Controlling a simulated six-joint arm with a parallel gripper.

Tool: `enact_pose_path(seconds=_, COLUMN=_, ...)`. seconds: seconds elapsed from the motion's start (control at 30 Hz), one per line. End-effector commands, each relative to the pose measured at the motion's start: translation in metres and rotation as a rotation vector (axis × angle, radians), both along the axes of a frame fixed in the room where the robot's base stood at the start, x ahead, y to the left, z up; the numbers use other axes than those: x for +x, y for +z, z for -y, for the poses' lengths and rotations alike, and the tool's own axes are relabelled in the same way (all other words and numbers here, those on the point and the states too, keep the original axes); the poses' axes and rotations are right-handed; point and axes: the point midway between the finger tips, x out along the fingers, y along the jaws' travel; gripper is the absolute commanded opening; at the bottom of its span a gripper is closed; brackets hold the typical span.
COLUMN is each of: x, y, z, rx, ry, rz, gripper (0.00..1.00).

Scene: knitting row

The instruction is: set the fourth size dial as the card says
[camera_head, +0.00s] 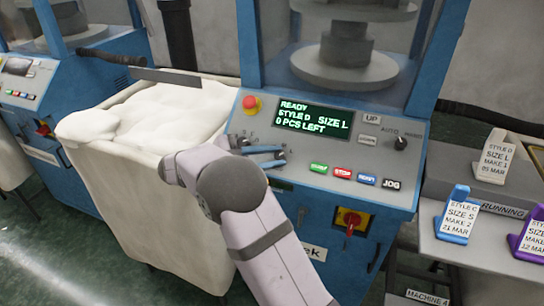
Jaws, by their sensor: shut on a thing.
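My gripper (279,156) reaches in from below over the left part of the blue machine's grey control panel (310,151). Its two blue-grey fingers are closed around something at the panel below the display. This appears to be the size dial, but the fingers and wrist hide it, so its pointer cannot be read. The display (313,119) reads READY, STYLE D, SIZE L, 0 PCS LEFT. A card on a beige stand (493,160) reads STYLE D, SIZE L, MAKE 1, 05 MAR.
A red button (250,103), an AUTO/HAND knob (401,143) and several coloured buttons (343,174) surround my gripper. A red-yellow switch (350,220) sits below. A white cloth-filled bin (130,190) stands left. Blue (455,219) and purple (533,241) card stands are on the right.

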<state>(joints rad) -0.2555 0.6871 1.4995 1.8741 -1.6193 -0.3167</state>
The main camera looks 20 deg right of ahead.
Motion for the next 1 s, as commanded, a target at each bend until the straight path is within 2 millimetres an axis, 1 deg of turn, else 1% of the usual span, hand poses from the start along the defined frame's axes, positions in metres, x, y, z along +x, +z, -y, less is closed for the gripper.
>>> enact_pose_path(seconds=0.03, x=0.0, y=0.0, z=0.0, rx=0.0, ry=0.0, rz=0.002, gripper=0.0)
enact_pose_path(seconds=0.07, x=0.0, y=0.0, z=0.0, rx=0.0, ry=0.0, rz=0.002, gripper=0.3)
enact_pose_path(seconds=0.1, x=0.0, y=0.0, z=0.0, rx=0.0, ry=0.0, rz=0.002, gripper=0.39)
enact_pose_path(seconds=0.13, x=0.0, y=0.0, z=0.0, rx=0.0, ry=0.0, rz=0.002, gripper=0.41)
enact_pose_path(seconds=0.43, x=0.0, y=0.0, z=-0.001, rx=-0.001, ry=0.001, rz=0.001, gripper=0.41)
enact_pose_path(seconds=0.57, x=0.0, y=0.002, z=-0.008, rx=-0.001, ry=0.001, rz=0.001, gripper=0.41)
enact_pose_path(seconds=0.67, x=0.0, y=0.003, z=-0.018, rx=-0.001, ry=0.003, rz=0.002, gripper=0.41)
enact_pose_path(seconds=0.9, x=-0.001, y=0.011, z=-0.051, rx=0.0, ry=0.003, rz=0.003, gripper=0.41)
enact_pose_path(seconds=1.0, x=-0.002, y=0.013, z=-0.061, rx=0.0, ry=0.001, rz=0.003, gripper=0.41)
